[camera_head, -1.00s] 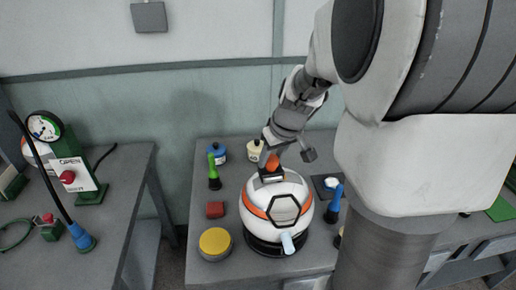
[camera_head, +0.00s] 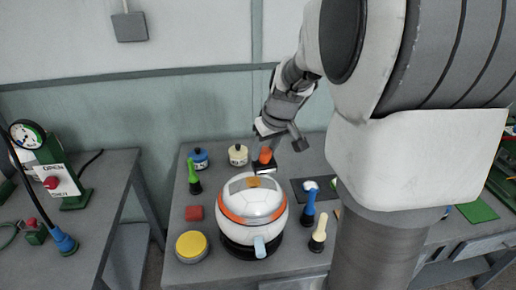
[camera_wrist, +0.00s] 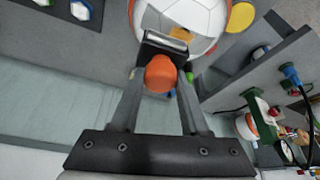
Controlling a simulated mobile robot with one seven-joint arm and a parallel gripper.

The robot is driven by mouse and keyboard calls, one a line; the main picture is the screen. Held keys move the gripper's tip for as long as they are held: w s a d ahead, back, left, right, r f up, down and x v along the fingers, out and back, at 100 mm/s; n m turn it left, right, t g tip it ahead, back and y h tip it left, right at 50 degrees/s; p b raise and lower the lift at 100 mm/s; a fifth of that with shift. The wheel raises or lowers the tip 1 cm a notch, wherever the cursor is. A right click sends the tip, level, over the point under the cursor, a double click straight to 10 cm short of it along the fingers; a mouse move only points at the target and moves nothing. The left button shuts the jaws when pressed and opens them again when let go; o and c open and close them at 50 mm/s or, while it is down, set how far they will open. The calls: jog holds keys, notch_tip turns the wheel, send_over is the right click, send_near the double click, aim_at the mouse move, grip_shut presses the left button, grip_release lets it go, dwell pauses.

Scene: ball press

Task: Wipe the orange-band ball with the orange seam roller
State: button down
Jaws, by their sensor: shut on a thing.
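The white ball with an orange band (camera_head: 233,214) sits in a dark ring base on the table. A grey panel with an orange-brown patch shows on its top. My gripper (camera_head: 267,148) is shut on the orange seam roller (camera_head: 265,156), just behind the ball's top in the head view. In the wrist view the roller's orange handle (camera_wrist: 160,74) is between my fingers. Its metal roller end overlaps the near edge of the ball (camera_wrist: 190,14) there. I cannot tell whether they touch.
Blue (camera_head: 309,207) and cream (camera_head: 318,234) tools stand right. Two jars are behind. A gauge press (camera_head: 52,170) is on the left table.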

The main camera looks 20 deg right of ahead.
jog(key=shift+r+p, duration=1.35)
jog(key=shift+r, duration=0.8)
jog(key=shift+f, duration=0.1)
